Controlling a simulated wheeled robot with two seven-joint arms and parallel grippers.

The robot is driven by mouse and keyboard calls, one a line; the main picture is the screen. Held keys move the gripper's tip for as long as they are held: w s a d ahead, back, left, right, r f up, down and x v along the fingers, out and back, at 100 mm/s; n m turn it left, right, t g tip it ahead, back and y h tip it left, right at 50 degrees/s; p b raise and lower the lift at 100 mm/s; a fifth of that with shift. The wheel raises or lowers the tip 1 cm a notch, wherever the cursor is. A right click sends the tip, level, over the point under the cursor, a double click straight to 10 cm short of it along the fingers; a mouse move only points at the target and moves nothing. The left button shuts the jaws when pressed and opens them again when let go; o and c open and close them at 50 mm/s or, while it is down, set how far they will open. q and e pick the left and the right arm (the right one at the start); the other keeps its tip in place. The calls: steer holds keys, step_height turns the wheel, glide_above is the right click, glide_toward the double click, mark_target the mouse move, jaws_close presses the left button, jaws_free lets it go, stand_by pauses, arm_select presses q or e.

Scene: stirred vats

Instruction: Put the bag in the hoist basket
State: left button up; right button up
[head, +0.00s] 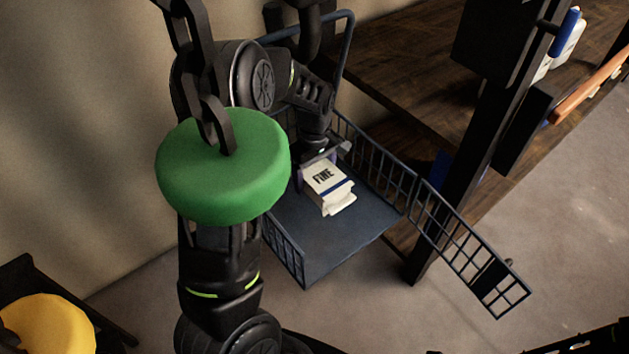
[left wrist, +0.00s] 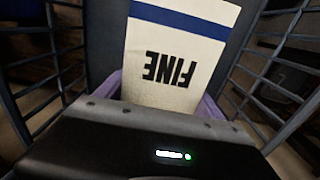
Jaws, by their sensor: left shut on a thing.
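The bag (head: 336,195) is white with a dark blue band and the word FINE. It is inside the hoist basket, over the dark blue floor of the basket (head: 325,250); I cannot tell whether it touches that floor. In the left wrist view the bag (left wrist: 176,65) sits between the purple fingers (left wrist: 165,95), with barred basket walls on both sides. My right gripper is not in view.
A green round block (head: 222,175) hangs on a chain in front of my left arm. The basket's barred gate (head: 465,245) stands swung open to the right. A dark post (head: 490,130) and brown wooden shelves (head: 420,60) stand behind it. A yellow round thing (head: 48,325) is at lower left.

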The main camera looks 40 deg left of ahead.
mark_target(315, 167)
arm_select(q)
steer(key=shift+w+f, duration=0.1)
steer(key=shift+f, duration=1.8)
steer(key=shift+f, duration=1.85)
steer(key=shift+f, duration=0.1)
steer(key=shift+f, duration=0.15)
steer(key=o, duration=2.1)
step_height(315, 167, up, 12)
steer(key=shift+r, duration=0.2)
